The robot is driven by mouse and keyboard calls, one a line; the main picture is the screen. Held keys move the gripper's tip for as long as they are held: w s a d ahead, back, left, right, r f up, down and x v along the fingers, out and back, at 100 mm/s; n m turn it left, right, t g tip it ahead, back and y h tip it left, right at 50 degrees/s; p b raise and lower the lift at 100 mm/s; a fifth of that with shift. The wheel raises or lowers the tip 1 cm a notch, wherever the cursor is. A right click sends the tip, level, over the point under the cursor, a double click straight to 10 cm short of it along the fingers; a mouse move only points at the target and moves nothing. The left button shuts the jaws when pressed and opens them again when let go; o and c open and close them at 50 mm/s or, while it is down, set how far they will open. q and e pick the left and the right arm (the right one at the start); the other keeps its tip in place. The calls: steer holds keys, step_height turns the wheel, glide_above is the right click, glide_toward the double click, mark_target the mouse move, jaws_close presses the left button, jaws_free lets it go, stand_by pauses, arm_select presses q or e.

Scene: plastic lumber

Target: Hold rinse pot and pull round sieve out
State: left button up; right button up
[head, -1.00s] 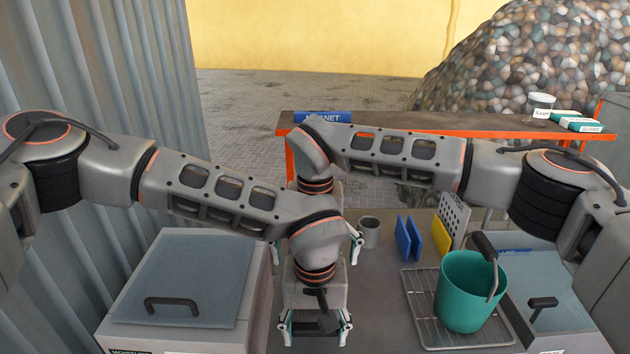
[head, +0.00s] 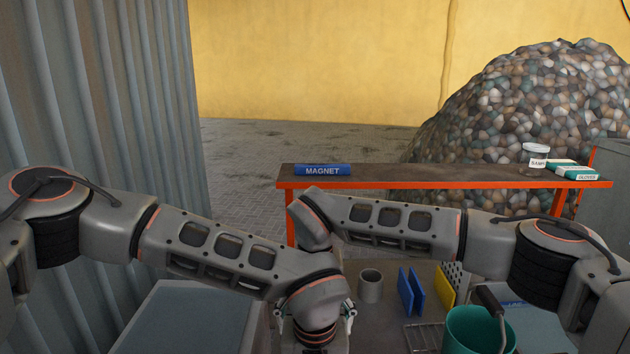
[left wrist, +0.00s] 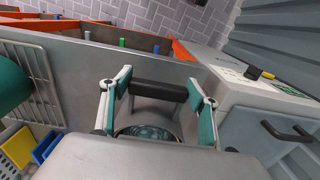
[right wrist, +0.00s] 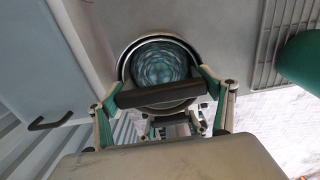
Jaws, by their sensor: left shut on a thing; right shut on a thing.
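A round metal vessel (right wrist: 122,68) stands on the grey worktop in the right wrist view. A second ring sits inside its rim, around teal flakes (right wrist: 160,66); this looks like the sieve within the rinse pot. My right gripper (right wrist: 162,92) is shut on a dark bar handle across the near side of the rim. My left gripper (left wrist: 158,90) is shut on a dark bar handle (left wrist: 158,91), with teal flakes just below it. Which handle belongs to the pot and which to the sieve I cannot tell. In the head view my arms hide the vessel.
A teal bucket (head: 468,332) stands on a wire rack (head: 424,335) at the right, near a grey cup (head: 370,286) and blue and yellow plates (head: 444,286). A lidded box (head: 190,315) is at the left. An orange-edged bench (head: 400,180) stands behind.

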stand_by(0.5)
steer(key=shift+r, duration=5.45)
arm_select(q)
steer(key=o, duration=1.3)
